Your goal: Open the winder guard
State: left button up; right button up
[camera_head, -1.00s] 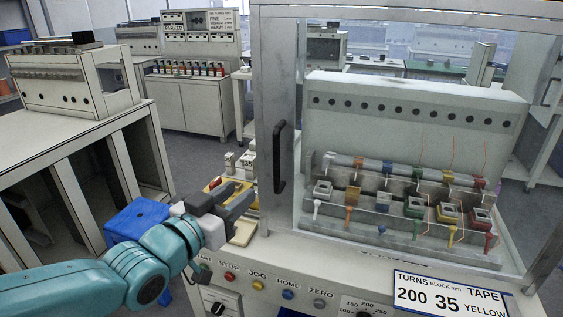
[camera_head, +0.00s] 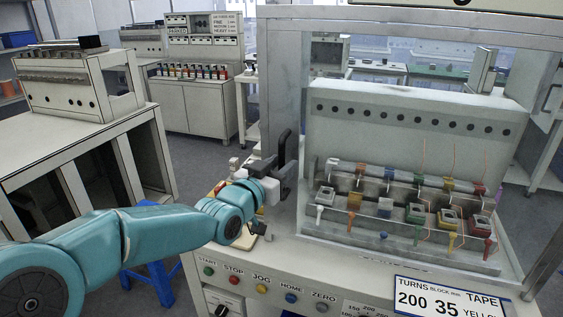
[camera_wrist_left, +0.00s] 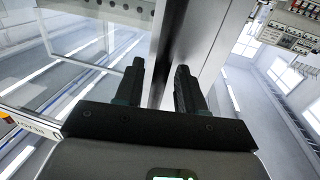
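The winder guard is a clear panel in a grey metal frame (camera_head: 286,80) on the front of the winder. It looks closed. Its dark upright handle (camera_head: 283,142) is on the left frame post. My left gripper (camera_head: 287,178) is at the lower part of the handle and partly overlaps it. In the left wrist view the two dark fingers (camera_wrist_left: 158,85) stand apart, with the metal post (camera_wrist_left: 195,35) beyond them. I cannot make out the handle between the fingers or tell whether they touch it. My right gripper is in no view.
Behind the guard is a row of coloured winding stations (camera_head: 385,205). A button panel (camera_head: 262,288) and a card reading 200 35 (camera_head: 438,298) are on the front below. A white bench (camera_head: 70,130) stands at left, with a blue stool (camera_head: 150,278) below my arm.

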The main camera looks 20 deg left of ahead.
pick_arm(q)
jog(key=shift+w+d, duration=0.1)
jog(key=shift+w, duration=0.3)
jog(key=shift+s, duration=0.1)
grip_shut()
jog(key=shift+f, duration=0.1)
